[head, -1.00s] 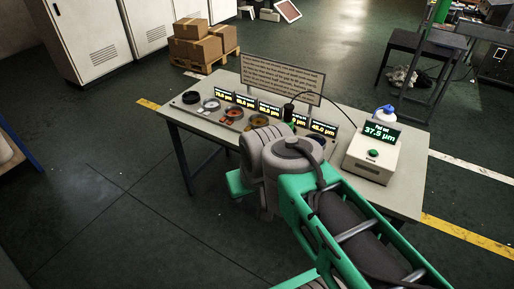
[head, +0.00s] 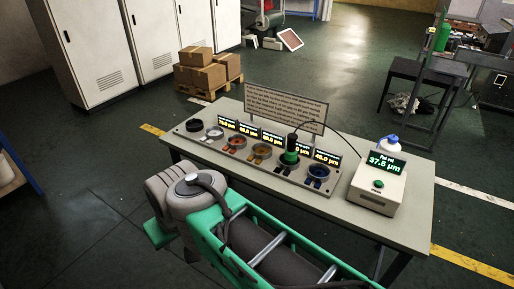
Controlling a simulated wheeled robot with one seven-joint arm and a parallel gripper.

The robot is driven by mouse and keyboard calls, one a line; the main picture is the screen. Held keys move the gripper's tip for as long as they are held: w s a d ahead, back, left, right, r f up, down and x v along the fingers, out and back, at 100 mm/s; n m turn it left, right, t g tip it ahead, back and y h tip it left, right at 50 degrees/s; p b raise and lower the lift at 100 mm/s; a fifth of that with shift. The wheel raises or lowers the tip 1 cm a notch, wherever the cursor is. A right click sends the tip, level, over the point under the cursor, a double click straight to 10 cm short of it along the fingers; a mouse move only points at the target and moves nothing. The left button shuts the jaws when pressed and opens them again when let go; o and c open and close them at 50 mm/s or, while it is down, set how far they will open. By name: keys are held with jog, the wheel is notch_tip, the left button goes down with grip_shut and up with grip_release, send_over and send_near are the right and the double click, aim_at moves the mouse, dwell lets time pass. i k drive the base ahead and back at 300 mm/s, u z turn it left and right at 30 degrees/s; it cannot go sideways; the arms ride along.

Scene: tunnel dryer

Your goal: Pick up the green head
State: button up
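A green head (head: 290,158) stands upright at the fifth place of a row of round pieces on the table. A black handle (head: 292,141) rises from it, and a black cable runs from there towards the white gauge box (head: 377,202). The box display (head: 384,163) reads 37.5 µm. My arm crosses the front of the table, left of and below the green head. My gripper does not show.
The grey table (head: 340,212) carries a sign board (head: 285,108) and several lit number cards behind the row. A white bottle with a blue cap (head: 390,143) stands behind the gauge box. Boxes on a pallet (head: 208,75) stand beyond. The floor left of the table is clear.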

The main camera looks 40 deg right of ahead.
aim_at(290, 156)
jog(key=u, duration=0.1)
jog(key=i, duration=0.8)
jog(key=z, duration=0.85)
jog(key=i, duration=0.6)
jog(key=z, duration=0.65)
